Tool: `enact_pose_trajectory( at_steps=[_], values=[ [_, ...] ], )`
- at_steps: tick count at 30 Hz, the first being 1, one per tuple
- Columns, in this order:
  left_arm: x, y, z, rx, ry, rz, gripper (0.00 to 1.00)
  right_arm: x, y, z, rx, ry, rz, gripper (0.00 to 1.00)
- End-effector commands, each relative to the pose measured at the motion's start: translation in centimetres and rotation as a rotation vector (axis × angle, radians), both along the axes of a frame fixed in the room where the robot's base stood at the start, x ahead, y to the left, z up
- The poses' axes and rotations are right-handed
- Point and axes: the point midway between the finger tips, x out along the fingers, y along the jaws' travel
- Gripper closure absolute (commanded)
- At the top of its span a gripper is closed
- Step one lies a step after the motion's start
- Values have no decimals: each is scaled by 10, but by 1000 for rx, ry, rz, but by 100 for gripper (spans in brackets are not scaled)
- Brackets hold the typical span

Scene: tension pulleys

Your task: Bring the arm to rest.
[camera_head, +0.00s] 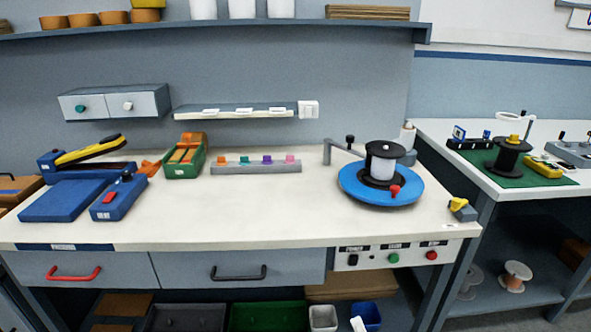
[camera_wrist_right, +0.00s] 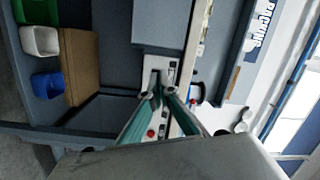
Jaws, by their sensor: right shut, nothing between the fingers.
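My right gripper (camera_wrist_right: 159,92) shows in the right wrist view, where its two teal fingers reach in from the bottom. It is shut with nothing between the fingers. Behind the fingertips is the bench's front control panel with a red button (camera_wrist_right: 150,133). No gripper can be made out clearly in the head view, and my left gripper is not in view. The bench top (camera_head: 270,222) shows in the head view, with a blue turntable (camera_head: 353,192) carrying a black-and-white spool (camera_head: 383,165) at its right.
Blue fixtures (camera_head: 62,201) and a green tray (camera_head: 183,162) stand on the bench's left. A grey strip (camera_head: 255,168) holds coloured pieces. Below are drawers (camera_head: 235,270), a white bin (camera_head: 323,318) and a blue bin (camera_head: 367,314). A second table (camera_head: 440,135) stands right. The bench's front middle is clear.

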Motion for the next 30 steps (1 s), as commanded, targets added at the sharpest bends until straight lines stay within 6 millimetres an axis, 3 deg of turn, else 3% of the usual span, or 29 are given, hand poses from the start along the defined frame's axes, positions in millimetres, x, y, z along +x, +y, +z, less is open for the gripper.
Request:
enact_pose_trajectory(
  at_steps=[1, 4, 8, 16, 21, 30],
  values=[
    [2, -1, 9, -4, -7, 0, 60, -15, 7, 5, -107, -16, 41, 100],
    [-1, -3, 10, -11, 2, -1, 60, -44, 20, -3, -342, -29, 124, 100],
    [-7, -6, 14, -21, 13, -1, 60, -83, 23, -30, -661, 3, 229, 100],
    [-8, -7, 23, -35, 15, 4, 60, -159, -19, -97, -1228, 169, 399, 100],
    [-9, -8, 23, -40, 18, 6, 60, -182, -42, -115, -1380, 236, 444, 100],
    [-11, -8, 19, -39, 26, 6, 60, -184, -45, -117, -1402, 244, 450, 100]
  ],
)
